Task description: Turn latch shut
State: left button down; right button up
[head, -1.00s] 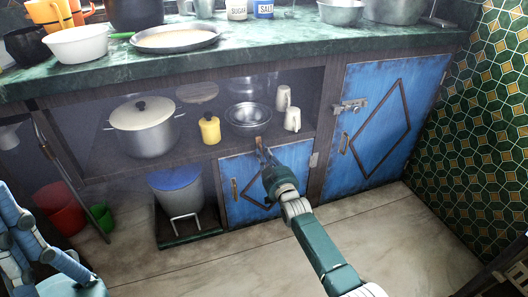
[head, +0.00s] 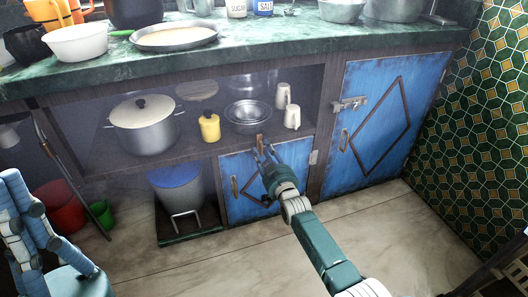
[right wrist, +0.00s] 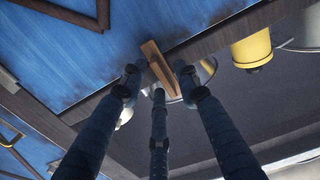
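A small wooden turn latch (head: 260,141) sits at the top edge of the low blue cupboard door (head: 291,160) in the head view. It stands roughly upright, crosswise to the rail above the door. In the right wrist view the latch (right wrist: 157,62) lies between and just beyond my fingertips. My right gripper (head: 265,153) is right below it, with its fingers spread; in the wrist view the fingers (right wrist: 159,82) are apart and nothing is clearly held. Contact with the latch cannot be told. My left arm shows at the left edge, but its fingertips are not clear.
The open shelf above the door holds a pot (head: 146,128), a yellow canister (head: 209,127), bowls (head: 247,116) and mugs (head: 291,117). A bin (head: 178,190) stands left. The floor in front is clear.

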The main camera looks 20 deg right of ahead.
jog(key=shift+r, duration=0.1)
jog(key=s, duration=1.2)
jog(key=shift+d, duration=0.2)
